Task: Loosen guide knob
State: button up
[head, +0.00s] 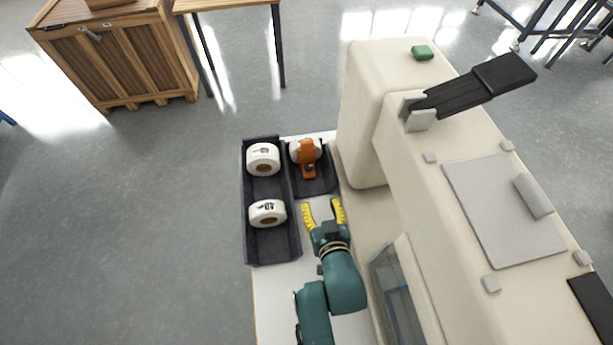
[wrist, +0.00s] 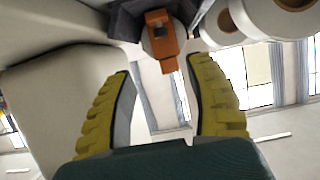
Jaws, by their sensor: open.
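I cannot make out a guide knob for certain in either view. The large cream machine (head: 400,165) fills the right of the head view, with a black lever arm (head: 470,90) and a green button (head: 422,52) on top. My gripper (head: 322,206) has yellow ribbed fingers spread wide with nothing between them. It is left of the machine's side and just in front of the dark tray that holds an orange tool (head: 308,158). In the wrist view the orange tool (wrist: 162,38) appears beyond the fingertips, apart from them.
A dark tray (head: 275,245) holds two white rolls, (head: 263,160) and (head: 267,213), left of my gripper. A smaller dark tray (head: 318,183) holds the orange tool. A wooden crate (head: 120,60) and a table (head: 225,5) stand at the back left. Open floor lies to the left.

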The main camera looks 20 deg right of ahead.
aim_at(310, 170)
jog(key=b+x, duration=0.1)
jog(key=x, duration=0.4)
jog(key=b+x, duration=0.2)
jog(key=x, duration=0.4)
jog(key=b+x, duration=0.2)
jog(key=x, duration=0.3)
jog(key=shift+w+r, duration=0.2)
jog(key=shift+w, duration=0.1)
jog(key=shift+s, duration=0.15)
grip_shut()
